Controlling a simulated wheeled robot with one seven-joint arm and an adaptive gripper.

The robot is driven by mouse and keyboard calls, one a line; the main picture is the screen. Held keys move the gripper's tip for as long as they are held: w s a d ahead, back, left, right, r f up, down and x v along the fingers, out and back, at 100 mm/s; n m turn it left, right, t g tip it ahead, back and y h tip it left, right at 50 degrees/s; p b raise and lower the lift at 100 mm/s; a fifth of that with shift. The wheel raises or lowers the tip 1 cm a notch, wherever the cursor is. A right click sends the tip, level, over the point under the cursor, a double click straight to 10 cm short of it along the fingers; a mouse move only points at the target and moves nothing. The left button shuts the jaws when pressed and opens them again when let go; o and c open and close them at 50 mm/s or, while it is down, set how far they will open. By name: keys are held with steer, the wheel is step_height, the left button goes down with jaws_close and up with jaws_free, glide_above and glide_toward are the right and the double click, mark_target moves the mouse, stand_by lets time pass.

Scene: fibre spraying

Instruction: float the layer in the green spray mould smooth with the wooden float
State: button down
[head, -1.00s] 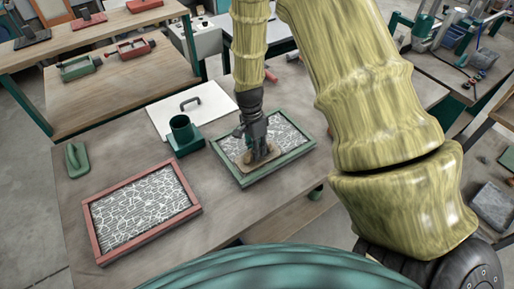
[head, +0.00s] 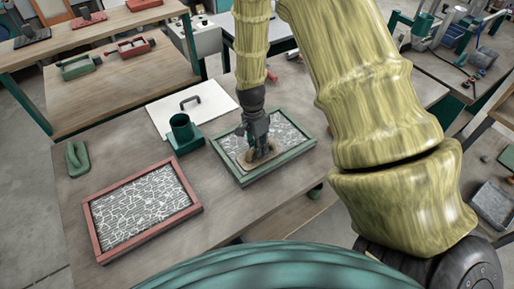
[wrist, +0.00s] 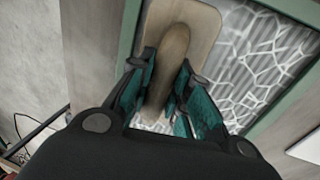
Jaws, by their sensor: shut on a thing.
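The green spray mould (head: 284,166) lies on the wooden table, and a grey layer with a white crackle pattern (head: 287,136) shows inside its frame. My gripper (head: 259,150) is shut on the handle of the wooden float (head: 246,165), over the left part of the mould. In the wrist view the fingers close on both sides of the float's handle (wrist: 166,62), and the float's plate (wrist: 196,22) lies over the layer (wrist: 262,60). I cannot tell whether the plate touches the layer. The fingers and float hide part of the layer.
A red-framed mould (head: 197,207) with a similar layer lies at the front left. A green float-like tool (head: 77,158) lies at the left edge.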

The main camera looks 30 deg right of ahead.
steer(key=shift+w+d+p, duration=0.2)
steer(key=shift+d+p, duration=0.1)
steer(key=shift+d, duration=2.45)
steer(key=shift+w+d+p, duration=0.2)
steer(key=shift+d+p, duration=0.1)
steer(key=shift+d, duration=2.4)
steer(key=shift+s+a, duration=0.1)
steer(key=shift+a, duration=0.9)
steer(key=shift+s+a+p, duration=0.2)
steer(key=shift+a+p, duration=0.2)
steer(key=shift+a, duration=2.05)
steer(key=shift+s+a+p, duration=0.2)
steer(key=shift+a+p, duration=0.2)
steer(key=shift+a, duration=2)
steer(key=shift+r+p, duration=0.8)
steer(key=shift+r, duration=2.7)
steer(key=shift+d, duration=0.1)
